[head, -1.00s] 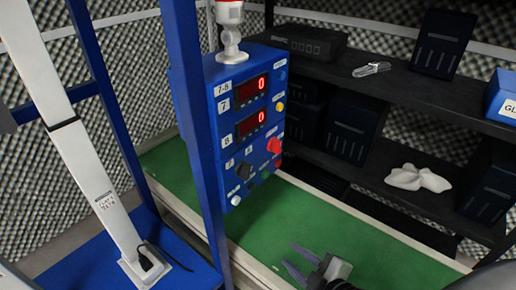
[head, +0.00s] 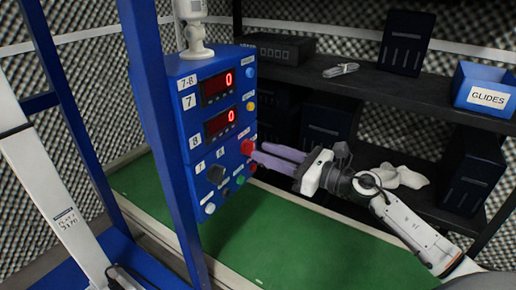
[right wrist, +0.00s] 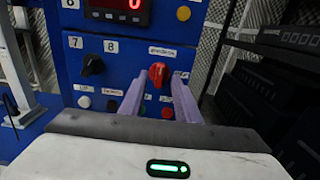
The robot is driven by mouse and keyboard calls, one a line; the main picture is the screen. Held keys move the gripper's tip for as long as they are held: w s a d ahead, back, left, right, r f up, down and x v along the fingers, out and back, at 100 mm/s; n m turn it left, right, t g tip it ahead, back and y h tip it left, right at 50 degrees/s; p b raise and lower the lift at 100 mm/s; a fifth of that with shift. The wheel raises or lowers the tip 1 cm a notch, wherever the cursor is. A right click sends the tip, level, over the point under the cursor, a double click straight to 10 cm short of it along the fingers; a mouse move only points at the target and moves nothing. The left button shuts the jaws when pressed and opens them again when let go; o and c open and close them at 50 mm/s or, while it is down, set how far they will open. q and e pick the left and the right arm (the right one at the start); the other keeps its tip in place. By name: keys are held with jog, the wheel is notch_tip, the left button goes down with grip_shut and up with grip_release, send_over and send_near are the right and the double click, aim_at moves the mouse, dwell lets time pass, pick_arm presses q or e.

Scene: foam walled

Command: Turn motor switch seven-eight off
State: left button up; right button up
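The blue control box (head: 205,140) stands left of centre in the head view, with two red displays reading 0. A red rotary switch (head: 248,147) sits on its front; in the right wrist view the switch (right wrist: 158,73) lies under a small label I cannot read clearly. A black knob (right wrist: 92,64) marked 7 and 8 is to its left. My right gripper (head: 259,153) points at the red switch. In the right wrist view its purple fingers (right wrist: 159,84) are apart, one either side of the switch; contact cannot be told. My left gripper is not in view.
Several small buttons (right wrist: 113,105) sit below the switches. A blue post (head: 165,140) stands left of the box. A green belt (head: 290,225) runs below. Dark shelves (head: 330,85) at the right hold black boxes and a blue GLIDES bin (head: 486,97).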

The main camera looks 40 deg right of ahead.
aim_at(251, 149)
jog(key=x, duration=0.3)
jog(key=shift+a, duration=0.1)
grip_shut()
